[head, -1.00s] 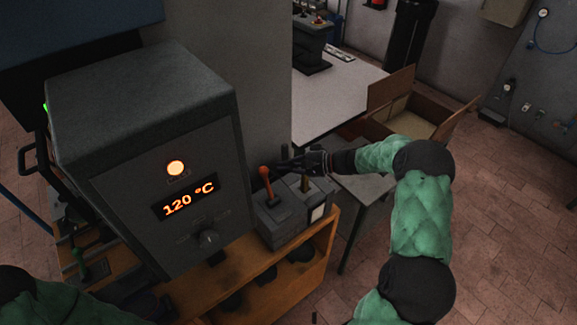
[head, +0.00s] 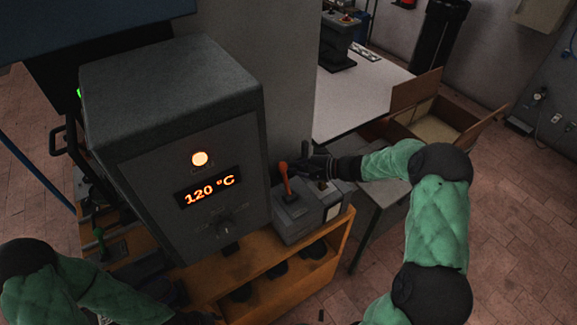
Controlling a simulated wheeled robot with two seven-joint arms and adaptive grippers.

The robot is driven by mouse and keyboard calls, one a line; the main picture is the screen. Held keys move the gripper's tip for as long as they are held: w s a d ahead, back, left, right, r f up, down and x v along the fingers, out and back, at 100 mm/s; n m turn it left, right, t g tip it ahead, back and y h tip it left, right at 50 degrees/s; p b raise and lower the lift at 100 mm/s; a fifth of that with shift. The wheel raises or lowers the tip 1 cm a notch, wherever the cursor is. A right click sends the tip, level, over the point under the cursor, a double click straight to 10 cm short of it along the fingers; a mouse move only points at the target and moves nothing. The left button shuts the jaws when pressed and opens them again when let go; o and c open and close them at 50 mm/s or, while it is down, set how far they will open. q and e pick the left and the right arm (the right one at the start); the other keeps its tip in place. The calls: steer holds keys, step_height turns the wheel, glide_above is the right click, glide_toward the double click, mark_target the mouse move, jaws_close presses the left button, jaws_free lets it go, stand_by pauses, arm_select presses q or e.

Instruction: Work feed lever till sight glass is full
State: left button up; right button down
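The feed lever (head: 285,178) has an orange-red handle and rises from a small grey feed unit (head: 296,222) at the right of the heated machine. It leans slightly left at its top. My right gripper (head: 297,167) is dark and lies just right of the lever's upper part. I cannot tell whether its fingers touch the lever or how far apart they are. A pale panel (head: 333,212) shows on the unit's right face. I cannot make out a fill level. My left arm enters at the lower left, and its gripper is not clearly visible at the bottom edge.
The grey machine (head: 150,95) shows 120 °C on its display (head: 208,190) with a lit lamp (head: 200,159) above. An orange-brown shelf bench (head: 265,263) is below. A white table (head: 350,100) and open carton (head: 435,128) stand behind my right arm.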

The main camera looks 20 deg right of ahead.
steer(key=s+d+n+t+y+b, duration=0.1)
steer(key=s+n+t+y+b, duration=0.2)
steer(key=b, duration=1.6)
steer(key=s+n+y, duration=0.1)
steer(key=s, duration=0.3)
steer(key=shift+r+n+t, duration=0.2)
steer(key=shift+n+t, duration=0.1)
steer(key=shift+t, duration=0.1)
steer(key=shift+s+b, duration=0.1)
steer(key=shift+b, duration=0.25)
steer(key=shift+s+d, duration=0.1)
steer(key=v, duration=1.2)
stand_by(0.6)
